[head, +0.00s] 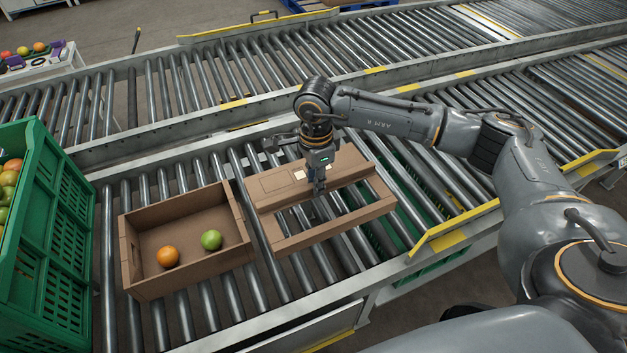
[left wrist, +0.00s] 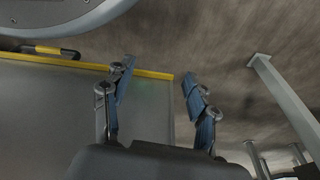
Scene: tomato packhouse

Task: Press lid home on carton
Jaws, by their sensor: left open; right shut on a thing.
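The open brown cardboard carton (head: 200,273) stands on the rollers left of centre. An orange tomato (head: 169,257) and a green tomato (head: 211,240) lie inside it near the front wall. The brown cardboard lid (head: 335,229), with a window opening, is to the right of the carton and apart from it. My right gripper (head: 319,191) points down at the lid's middle and is shut on the lid. I cannot tell whether the lid touches the rollers. My left gripper (left wrist: 158,70) shows only in the left wrist view, open and empty, away from the carton.
A green crate (head: 70,235) of tomatoes stands left of the carton. A second roller conveyor (head: 225,80) runs behind. A metal side rail with a yellow edge (head: 455,228) borders the right front. Another tray of fruit (head: 38,60) sits at far left.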

